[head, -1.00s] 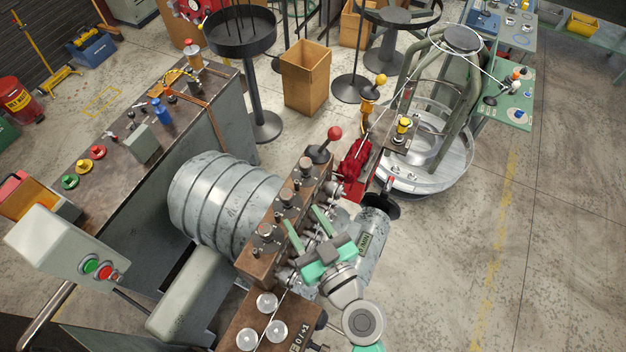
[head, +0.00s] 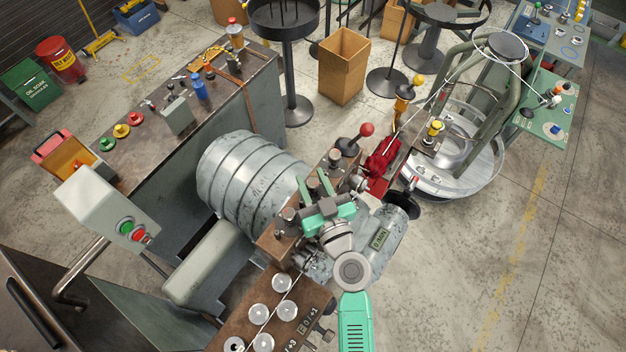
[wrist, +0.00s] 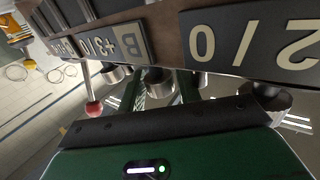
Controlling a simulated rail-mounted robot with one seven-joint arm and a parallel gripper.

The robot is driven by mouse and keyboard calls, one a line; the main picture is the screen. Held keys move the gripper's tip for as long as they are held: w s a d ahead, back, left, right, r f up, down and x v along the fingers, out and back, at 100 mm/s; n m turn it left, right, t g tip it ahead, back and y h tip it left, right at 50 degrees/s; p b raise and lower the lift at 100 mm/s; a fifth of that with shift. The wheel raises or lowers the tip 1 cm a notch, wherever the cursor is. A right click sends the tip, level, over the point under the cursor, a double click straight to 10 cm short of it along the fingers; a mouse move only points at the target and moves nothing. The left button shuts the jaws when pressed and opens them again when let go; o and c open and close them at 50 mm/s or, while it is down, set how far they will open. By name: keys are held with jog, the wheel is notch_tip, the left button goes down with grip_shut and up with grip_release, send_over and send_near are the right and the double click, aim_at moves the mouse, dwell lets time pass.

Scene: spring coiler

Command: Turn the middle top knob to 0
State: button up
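The brown coiler block (head: 269,243) carries top knobs in a row. The far knob (head: 335,157) and the near knob (head: 288,217) show in the head view. My gripper (head: 318,183) reaches over the middle of the block, and its green fingers largely hide the middle knob there. In the wrist view, a round metal knob (wrist: 158,79) lies between my two parted fingers (wrist: 161,88). Gaps seem to show beside it, and I cannot tell whether either finger touches it. The knob's pointer and present setting cannot be read.
A red-ball lever (head: 367,129) stands beyond the far knob. A ribbed grey drum (head: 245,185) is left of the block. Open floor lies at the right.

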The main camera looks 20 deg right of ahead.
jog(key=c, duration=0.6)
jog(key=shift+o, duration=0.2)
jog(key=n+y+b, duration=0.1)
jog(key=b, duration=0.2)
jog(key=f+n+y+b, duration=0.1)
jog(key=y+b, duration=0.1)
jog(key=b, duration=0.1)
jog(key=n+y+b, duration=0.1)
jog(key=y+b, duration=0.2)
jog(key=b, duration=0.2)
jog(key=shift+f+n+g, duration=0.1)
jog(key=shift+n+g, duration=0.2)
jog(key=shift+n, duration=0.1)
jog(key=n+g+y+b, duration=0.1)
jog(key=n+y+b, duration=0.1)
jog(key=y+b, duration=0.1)
jog(key=n+g+y+b, duration=0.2)
jog(key=y+b, duration=0.1)
jog(key=b, duration=0.3)
jog(key=shift+r, duration=0.2)
jog(key=n+g+y+b, duration=0.2)
jog(key=n+g+b, duration=0.1)
jog(key=n+g+y+b, duration=0.1)
jog(key=y+b, duration=0.1)
jog(key=shift+r+g, duration=0.35)
jog(key=shift+g, duration=0.05)
jog(key=shift+n, duration=0.3)
jog(key=o, duration=1)
jog(key=shift+c, duration=0.2)
